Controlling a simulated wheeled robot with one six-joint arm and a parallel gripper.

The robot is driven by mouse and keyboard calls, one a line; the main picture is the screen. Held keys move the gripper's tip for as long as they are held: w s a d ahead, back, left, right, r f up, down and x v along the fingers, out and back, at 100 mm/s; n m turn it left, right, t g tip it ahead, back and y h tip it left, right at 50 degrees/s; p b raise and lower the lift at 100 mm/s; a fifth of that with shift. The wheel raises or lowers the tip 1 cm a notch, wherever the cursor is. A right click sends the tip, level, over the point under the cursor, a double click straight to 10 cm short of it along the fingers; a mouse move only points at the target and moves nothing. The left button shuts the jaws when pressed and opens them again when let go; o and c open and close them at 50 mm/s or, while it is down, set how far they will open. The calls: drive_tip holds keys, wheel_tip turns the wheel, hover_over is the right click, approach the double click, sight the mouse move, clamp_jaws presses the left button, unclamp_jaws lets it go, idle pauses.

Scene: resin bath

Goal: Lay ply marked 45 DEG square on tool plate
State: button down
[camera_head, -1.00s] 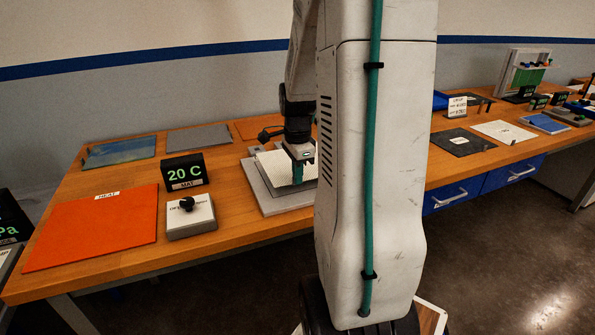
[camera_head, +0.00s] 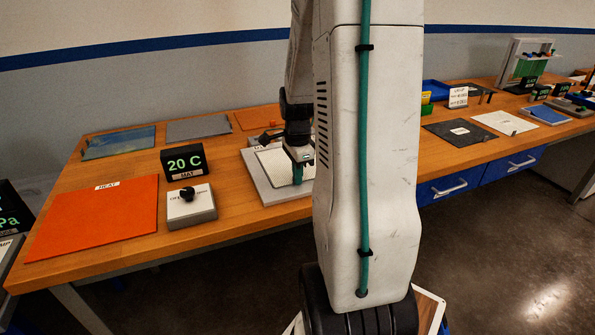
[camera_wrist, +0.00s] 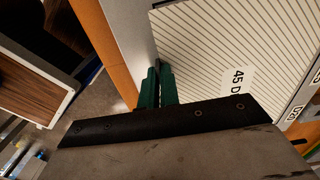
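The ply marked 45 DEG is a pale sheet with fine slanted lines. In the wrist view the ply (camera_wrist: 205,35) fills the upper right, with its label partly showing "45 D". In the head view the ply (camera_head: 272,160) lies over the grey tool plate (camera_head: 262,188), leaving a plate border bare at the left and front. The tool plate (camera_wrist: 135,30) also shows as a grey strip left of the ply. My gripper (camera_head: 298,172) is low at the ply. In the wrist view its green fingers (camera_wrist: 157,85) are close together at the ply's near left edge. My arm hides the ply's right side.
An orange HEAT mat (camera_head: 95,218), a 20 C display (camera_head: 184,162) and a knob box (camera_head: 190,208) stand left of the plate. Sheets lie along the back left. A dark sheet (camera_head: 459,132) and a white sheet (camera_head: 504,122) lie at the right.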

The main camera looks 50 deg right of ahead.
drive_tip(key=shift+f, duration=0.15)
drive_tip(key=c, duration=1.6)
unclamp_jaws()
drive_tip(key=shift+o, duration=0.2)
drive_tip(key=shift+r, duration=3.55)
